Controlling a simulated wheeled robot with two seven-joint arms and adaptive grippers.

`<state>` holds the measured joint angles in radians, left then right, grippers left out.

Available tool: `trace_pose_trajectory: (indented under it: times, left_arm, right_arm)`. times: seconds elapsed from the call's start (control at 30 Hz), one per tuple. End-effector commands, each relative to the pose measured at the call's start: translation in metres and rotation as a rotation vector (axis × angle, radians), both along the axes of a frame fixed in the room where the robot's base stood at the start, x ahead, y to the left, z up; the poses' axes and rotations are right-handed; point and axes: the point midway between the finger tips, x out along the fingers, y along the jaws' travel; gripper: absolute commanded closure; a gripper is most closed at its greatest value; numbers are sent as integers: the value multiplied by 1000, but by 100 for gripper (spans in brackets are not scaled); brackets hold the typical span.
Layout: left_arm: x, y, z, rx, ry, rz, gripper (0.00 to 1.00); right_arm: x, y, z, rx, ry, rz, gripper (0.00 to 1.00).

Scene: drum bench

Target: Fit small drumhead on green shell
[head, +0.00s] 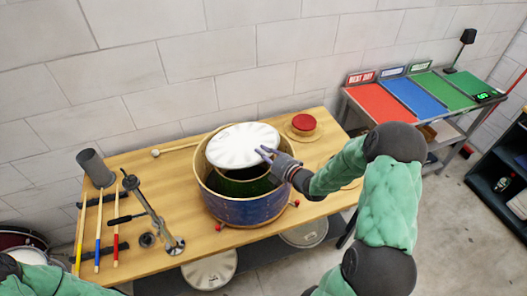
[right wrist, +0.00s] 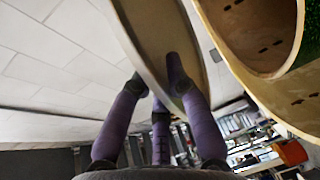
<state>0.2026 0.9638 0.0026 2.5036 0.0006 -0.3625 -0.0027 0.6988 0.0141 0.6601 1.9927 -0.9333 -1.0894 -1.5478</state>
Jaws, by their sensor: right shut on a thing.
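My right gripper (head: 270,158) is shut on the right edge of a round white drumhead (head: 238,143). The drumhead is tilted and sits over the back of the drum shells, covering part of their opening. In the right wrist view the purple fingers (right wrist: 162,92) pinch the drumhead's edge (right wrist: 150,25). The green shell (head: 240,188) stands inside a larger blue shell (head: 247,210); its upper part is partly hidden by the drumhead. The wrist view shows the wooden inside of a shell (right wrist: 250,30), apart from the drumhead. My left gripper is out of view.
On the wooden bench (head: 150,170) lie several sticks, a metal stand (head: 150,215) and a dark grey cup (head: 95,168) at left. A red round pad (head: 304,122) lies behind right. A side table holds red, blue and green panels (head: 382,103).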

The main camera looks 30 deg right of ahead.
Motion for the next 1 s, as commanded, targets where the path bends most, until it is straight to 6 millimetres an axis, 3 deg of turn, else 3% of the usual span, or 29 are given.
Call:
trace_pose_trajectory:
  times: [0.63, 1.0]
  left_arm:
    - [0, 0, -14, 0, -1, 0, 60]
    - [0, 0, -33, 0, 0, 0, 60]
  right_arm:
    - [0, 0, -34, 1, -1, 0, 100]
    - [0, 0, -50, 0, 0, 0, 100]
